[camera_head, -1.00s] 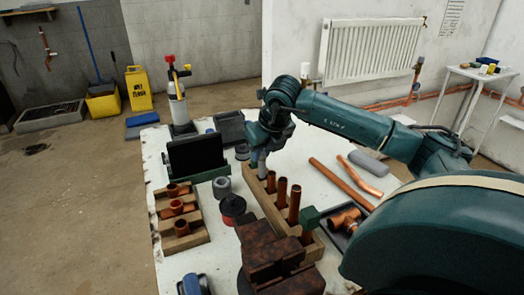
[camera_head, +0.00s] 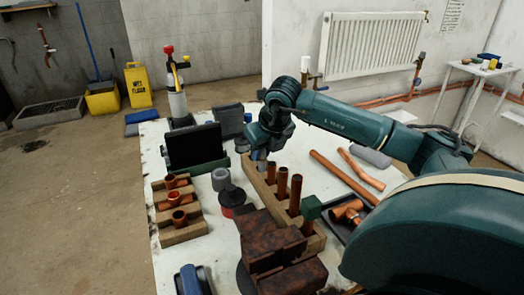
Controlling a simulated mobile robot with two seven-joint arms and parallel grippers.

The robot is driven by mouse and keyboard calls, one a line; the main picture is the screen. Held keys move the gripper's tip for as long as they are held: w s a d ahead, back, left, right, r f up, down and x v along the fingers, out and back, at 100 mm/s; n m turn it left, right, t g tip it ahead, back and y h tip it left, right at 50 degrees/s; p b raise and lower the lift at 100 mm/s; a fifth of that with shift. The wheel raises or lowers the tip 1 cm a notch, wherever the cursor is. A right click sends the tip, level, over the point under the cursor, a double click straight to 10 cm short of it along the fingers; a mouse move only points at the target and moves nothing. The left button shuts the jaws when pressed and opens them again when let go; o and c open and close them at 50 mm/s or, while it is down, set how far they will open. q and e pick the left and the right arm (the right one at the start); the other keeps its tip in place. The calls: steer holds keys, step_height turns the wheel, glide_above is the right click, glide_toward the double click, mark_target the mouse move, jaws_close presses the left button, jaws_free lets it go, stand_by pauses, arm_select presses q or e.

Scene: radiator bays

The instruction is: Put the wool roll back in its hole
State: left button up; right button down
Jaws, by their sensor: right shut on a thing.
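My right gripper (camera_head: 264,147) comes in from the right over the far end of a long wooden block (camera_head: 254,186). It is shut on a short grey roll (camera_head: 261,161), which I take for the wool roll. The roll points down at the far end of the block, beside a row of upright copper pipes (camera_head: 282,182). Its lower end is at the block's top; I cannot tell how deep it sits in a hole. The gripper's fingers partly hide it. My left gripper is not in view.
A rusty vise (camera_head: 278,250) stands at the near end of the block. A wooden rack with copper fittings (camera_head: 180,217), a grey ring-shaped roll (camera_head: 221,179) and a red-and-black can (camera_head: 231,197) are left of the block. Loose copper pipes (camera_head: 340,178) lie to the right.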

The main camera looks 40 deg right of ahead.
steer(key=shift+f+b, duration=0.3)
steer(key=shift+f, duration=0.15)
steer(key=shift+r, duration=0.1)
steer(key=c, duration=1.3)
jaws_free()
steer(key=shift+o, duration=0.2)
steer(key=shift+r+p, duration=2.55)
steer(key=shift+r, duration=1)
steer(key=shift+f, duration=0.1)
